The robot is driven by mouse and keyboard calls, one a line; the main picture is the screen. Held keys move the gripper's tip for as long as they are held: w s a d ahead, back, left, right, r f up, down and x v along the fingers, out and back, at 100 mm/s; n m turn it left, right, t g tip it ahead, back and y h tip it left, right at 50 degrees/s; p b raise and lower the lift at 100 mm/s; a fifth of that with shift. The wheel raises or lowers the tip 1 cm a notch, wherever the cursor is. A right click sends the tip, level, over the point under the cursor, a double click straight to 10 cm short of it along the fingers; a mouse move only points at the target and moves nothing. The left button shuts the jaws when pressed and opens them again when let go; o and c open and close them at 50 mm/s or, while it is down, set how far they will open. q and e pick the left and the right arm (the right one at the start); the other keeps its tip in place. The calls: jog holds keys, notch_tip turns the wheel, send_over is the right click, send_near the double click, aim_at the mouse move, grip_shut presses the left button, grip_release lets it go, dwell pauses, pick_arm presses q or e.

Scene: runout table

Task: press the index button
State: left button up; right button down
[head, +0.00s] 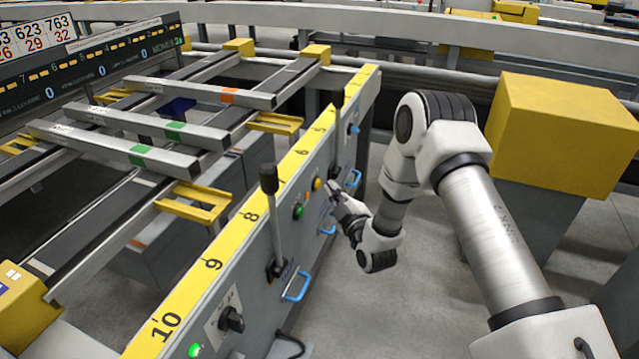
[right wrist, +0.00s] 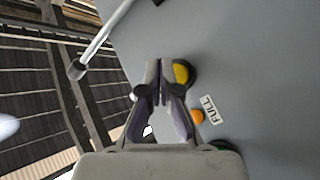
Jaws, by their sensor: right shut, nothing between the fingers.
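The grey control panel (head: 252,262) has a yellow round button (head: 317,184) and a green round button (head: 298,212). I cannot read which one is labelled index. My right gripper (head: 333,189) is shut and empty, in front of the panel just right of the yellow button. In the right wrist view the shut fingertips (right wrist: 158,68) are right beside the yellow button (right wrist: 181,73), partly overlapping its dark collar. I cannot tell whether they touch it. My left gripper is out of view.
A black-knobbed lever (head: 270,215) stands up left of the buttons. Blue handles (head: 296,287) stick out from the panel. A small orange light (right wrist: 197,116) sits by a FULL label (right wrist: 209,108). A yellow-topped box (head: 560,130) stands behind my right arm. The floor before the panel is clear.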

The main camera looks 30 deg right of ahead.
jog(key=s+d+p, duration=0.3)
jog(key=shift+s+d, duration=0.1)
jog(key=shift+s, duration=0.3)
dwell(0.3)
jog(key=shift+f, duration=0.1)
dwell(0.5)
